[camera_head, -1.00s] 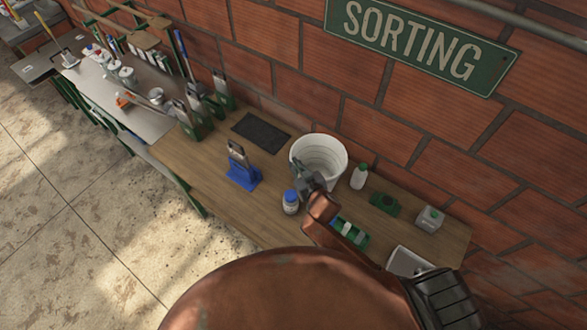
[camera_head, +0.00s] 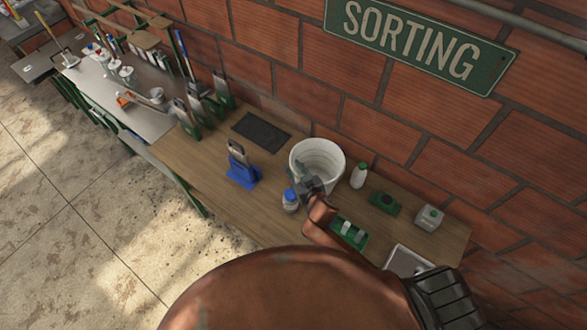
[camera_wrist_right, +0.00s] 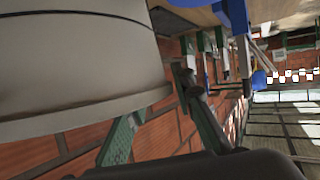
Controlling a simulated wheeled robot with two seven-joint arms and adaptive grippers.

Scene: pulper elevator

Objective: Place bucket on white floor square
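The white bucket (camera_head: 318,155) stands upright on the wooden workbench (camera_head: 225,195), near the brick wall. My right gripper (camera_head: 306,185) is at the bucket's near side, beside its wall. In the right wrist view, the bucket (camera_wrist_right: 75,60) fills the upper left, its thick rim close to my gripper (camera_wrist_right: 155,115). I cannot tell whether a finger touches the bucket. My left gripper is out of view. No white floor square shows.
A blue-capped bottle (camera_head: 290,200) stands just left of my right gripper. A white bottle with green cap (camera_head: 359,175) is right of the bucket. A blue stand (camera_head: 241,175), a dark mat (camera_head: 261,131) and a green tray (camera_head: 350,232) are nearby. Stone floor (camera_head: 70,240) lies open at left.

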